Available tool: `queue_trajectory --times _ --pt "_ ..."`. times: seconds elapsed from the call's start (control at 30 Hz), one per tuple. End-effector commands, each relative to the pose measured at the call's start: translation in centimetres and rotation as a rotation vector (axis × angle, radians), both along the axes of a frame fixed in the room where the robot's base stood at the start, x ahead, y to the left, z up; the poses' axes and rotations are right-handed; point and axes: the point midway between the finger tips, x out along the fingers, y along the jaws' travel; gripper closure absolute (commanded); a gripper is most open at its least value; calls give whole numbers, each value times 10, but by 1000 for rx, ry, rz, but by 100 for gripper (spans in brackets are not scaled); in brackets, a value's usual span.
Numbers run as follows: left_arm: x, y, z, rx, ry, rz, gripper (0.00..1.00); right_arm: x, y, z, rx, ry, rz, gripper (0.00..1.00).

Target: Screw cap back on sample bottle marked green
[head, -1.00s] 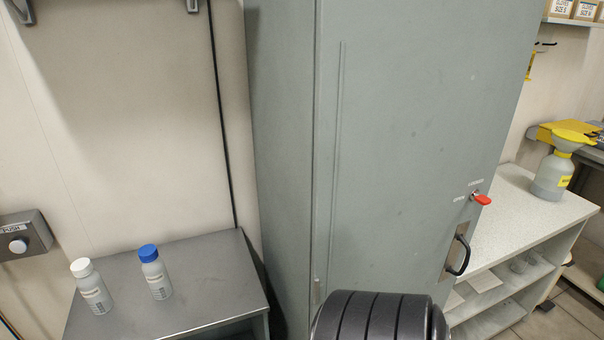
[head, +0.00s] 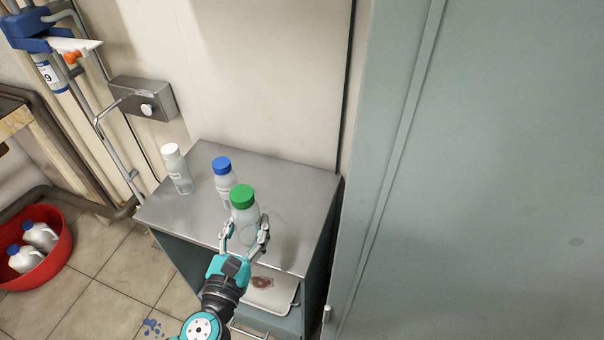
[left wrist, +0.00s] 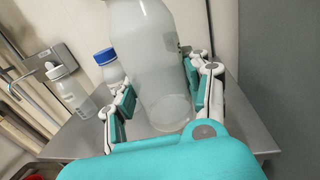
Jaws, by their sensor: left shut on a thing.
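The sample bottle with the green cap (head: 242,196) is in the head view, at the front of a grey metal bench top. Its pale translucent body (left wrist: 150,65) fills the middle of the left wrist view, where its top is cut off. The cap sits on the bottle's mouth; I cannot tell how tightly. My left gripper (head: 245,228) is shut on the bottle's body, one finger on each side. I cannot tell whether the bottle's base touches the bench. My right gripper is not in view.
A blue-capped bottle (head: 223,168) stands close behind the green-capped one, and a white-capped bottle (head: 176,168) stands farther left. The bench top (head: 300,190) is clear on the right, beside a tall grey cabinet (head: 470,170). A tray (head: 268,300) lies on the shelf below.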

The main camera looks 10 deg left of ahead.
Motion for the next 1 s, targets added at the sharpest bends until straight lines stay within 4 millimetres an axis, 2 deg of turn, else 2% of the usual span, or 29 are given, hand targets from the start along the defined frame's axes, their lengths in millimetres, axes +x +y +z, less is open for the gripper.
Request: queue_trajectory --times 0.03,0.2,0.3,0.4,0.67,1.0 --pt "21 -8 6 1 -6 -16 97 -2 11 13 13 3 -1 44" --pt "76 -32 0 -3 -3 -78 97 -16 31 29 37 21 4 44" --pt "98 -43 -1 -7 2 -105 97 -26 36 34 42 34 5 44" --pt "111 -49 -2 -9 4 -121 97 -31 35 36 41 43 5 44" --pt "115 -52 -13 -10 6 -129 97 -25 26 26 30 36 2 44" --pt "114 -51 -43 -9 6 -127 97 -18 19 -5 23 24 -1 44"
